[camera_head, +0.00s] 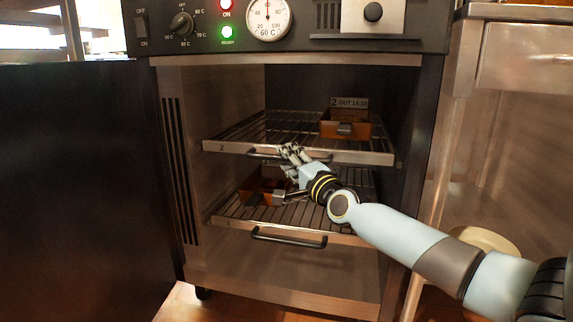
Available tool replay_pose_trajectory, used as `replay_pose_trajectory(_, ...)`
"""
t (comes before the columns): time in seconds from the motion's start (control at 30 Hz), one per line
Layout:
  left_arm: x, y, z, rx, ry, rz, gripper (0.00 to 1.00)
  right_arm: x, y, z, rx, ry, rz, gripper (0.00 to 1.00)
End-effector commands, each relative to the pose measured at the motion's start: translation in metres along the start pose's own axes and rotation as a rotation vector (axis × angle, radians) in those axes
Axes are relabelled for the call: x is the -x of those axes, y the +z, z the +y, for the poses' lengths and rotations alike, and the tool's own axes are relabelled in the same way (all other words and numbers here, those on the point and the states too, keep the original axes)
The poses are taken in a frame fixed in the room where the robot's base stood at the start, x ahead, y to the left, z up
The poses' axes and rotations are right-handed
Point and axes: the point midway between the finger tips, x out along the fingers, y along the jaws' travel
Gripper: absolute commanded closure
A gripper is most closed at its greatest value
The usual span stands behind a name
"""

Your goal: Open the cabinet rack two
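The cabinet (165,95) stands with its front open. The upper rack, marked 2 (222,148), is a wire shelf with a metal front bar and a dark handle (262,154) at its middle. My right gripper (289,157) is at this handle, its fingertips overlapping the front bar in the picture. The fingers hide part of the handle, and I cannot tell whether they close on it. An orange-brown box (346,125) with a tag reading 2 OUT sits at the back right of rack 2. My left gripper is not in view.
The dark door (80,190) stands open at the left. A lower rack (225,225) with its own dark handle (288,239) holds another orange-brown box (250,187), partly hidden by my gripper. Controls and a gauge (268,17) are above. A metal counter (520,130) stands at the right.

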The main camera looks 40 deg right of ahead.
Motion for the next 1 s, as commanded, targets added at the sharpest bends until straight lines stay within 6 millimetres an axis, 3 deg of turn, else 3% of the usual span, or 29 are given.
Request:
replay_pose_trajectory(0.37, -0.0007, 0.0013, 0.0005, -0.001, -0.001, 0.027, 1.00, -0.0082, 0.0000, -0.0004, 0.000, 0.000, 0.000, 0.62)
replay_pose_trajectory(0.67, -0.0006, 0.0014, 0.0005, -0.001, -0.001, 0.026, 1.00, -0.0080, 0.0000, -0.0001, 0.001, 0.000, 0.000, 1.00)
replay_pose_trajectory(1.0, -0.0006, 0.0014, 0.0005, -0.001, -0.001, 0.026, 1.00, -0.0075, 0.0000, 0.0011, 0.002, 0.003, 0.000, 1.00)
